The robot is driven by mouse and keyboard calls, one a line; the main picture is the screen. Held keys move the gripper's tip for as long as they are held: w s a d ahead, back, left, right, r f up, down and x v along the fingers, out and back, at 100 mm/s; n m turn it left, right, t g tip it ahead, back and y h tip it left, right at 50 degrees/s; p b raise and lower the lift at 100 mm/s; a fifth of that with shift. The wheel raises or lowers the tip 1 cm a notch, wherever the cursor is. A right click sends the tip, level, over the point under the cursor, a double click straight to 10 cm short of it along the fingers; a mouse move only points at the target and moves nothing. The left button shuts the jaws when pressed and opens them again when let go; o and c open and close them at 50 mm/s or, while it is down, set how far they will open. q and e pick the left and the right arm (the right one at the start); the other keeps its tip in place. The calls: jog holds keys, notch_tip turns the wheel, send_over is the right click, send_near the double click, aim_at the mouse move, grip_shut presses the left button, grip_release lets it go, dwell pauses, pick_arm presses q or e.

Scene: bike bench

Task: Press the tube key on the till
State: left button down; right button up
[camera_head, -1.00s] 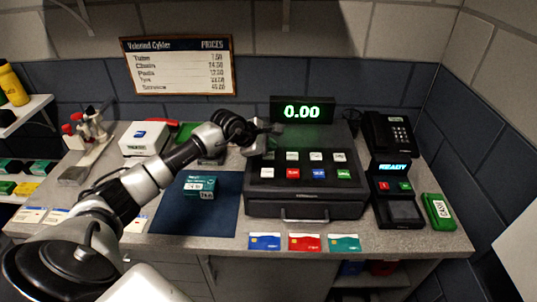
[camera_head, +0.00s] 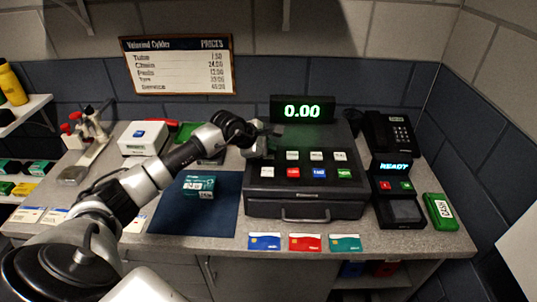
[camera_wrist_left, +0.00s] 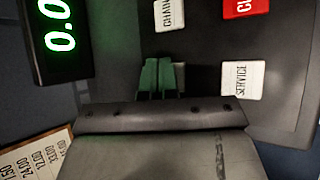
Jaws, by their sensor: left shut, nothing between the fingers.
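The till (camera_head: 305,205) stands on the counter, with two rows of keys on its sloping top and a green 0.00 on its display (camera_head: 302,110). My left gripper (camera_head: 264,153) is over the far left of the key area. In the left wrist view its fingers (camera_wrist_left: 158,76) are shut and empty, between the SERVICE key (camera_wrist_left: 242,80) and the display. The CHAIN key (camera_wrist_left: 169,14) shows above them. A pale edge beside the fingertips may be the tube key, but its label is hidden. I cannot tell whether the fingertips touch it. My right gripper is not in view.
Several cards lie in front. A teal box (camera_head: 199,185) lies on a blue mat (camera_head: 222,220) at left. A price board (camera_head: 178,66) hangs behind.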

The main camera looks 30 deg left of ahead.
aim_at(269, 156)
pick_arm(q)
jog(key=shift+f, duration=0.15)
dwell(0.4)
jog(key=shift+r, duration=0.6)
jog(key=shift+r+p, duration=1.15)
jog(key=shift+r, duration=1.85)
